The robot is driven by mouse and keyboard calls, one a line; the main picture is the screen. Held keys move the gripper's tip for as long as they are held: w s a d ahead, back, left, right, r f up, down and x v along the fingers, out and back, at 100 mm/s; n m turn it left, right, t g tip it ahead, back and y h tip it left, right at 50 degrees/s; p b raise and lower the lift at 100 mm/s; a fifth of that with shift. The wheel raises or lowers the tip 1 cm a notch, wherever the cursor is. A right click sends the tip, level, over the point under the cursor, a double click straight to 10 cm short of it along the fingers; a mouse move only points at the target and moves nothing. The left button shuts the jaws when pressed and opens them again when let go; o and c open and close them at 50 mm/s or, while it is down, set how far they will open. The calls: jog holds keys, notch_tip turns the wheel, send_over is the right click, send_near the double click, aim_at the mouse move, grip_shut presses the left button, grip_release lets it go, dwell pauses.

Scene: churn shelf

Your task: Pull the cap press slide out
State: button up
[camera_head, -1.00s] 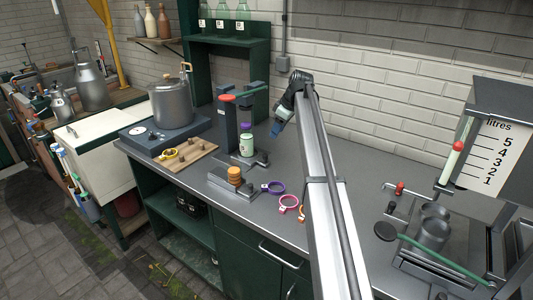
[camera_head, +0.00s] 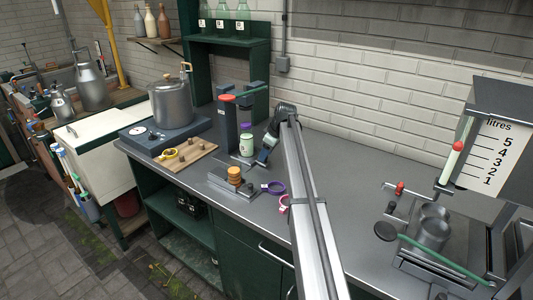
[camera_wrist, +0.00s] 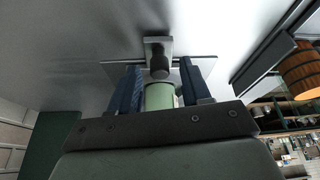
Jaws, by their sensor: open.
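The cap press (camera_head: 229,125) stands on the bench as a dark upright with a red knob and green lever. My gripper (camera_head: 263,159) points down just right of the jar and covers the slide's end there. In the wrist view my open fingers (camera_wrist: 159,66) stand either side of a pale green round thing (camera_wrist: 160,97). A dark knob (camera_wrist: 158,66) on a grey plate shows beyond it. I cannot tell whether the green thing is the jar, or whether the fingers touch anything.
A grey tray with a stack of wooden discs (camera_head: 234,175) stands in front of the press. Purple (camera_head: 273,187) and pink rings lie right of it. A wooden board (camera_head: 189,158) and a pot on a scale (camera_head: 173,103) are left. The bench behind my arm is clear.

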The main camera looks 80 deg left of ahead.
grip_shut()
dwell(0.5)
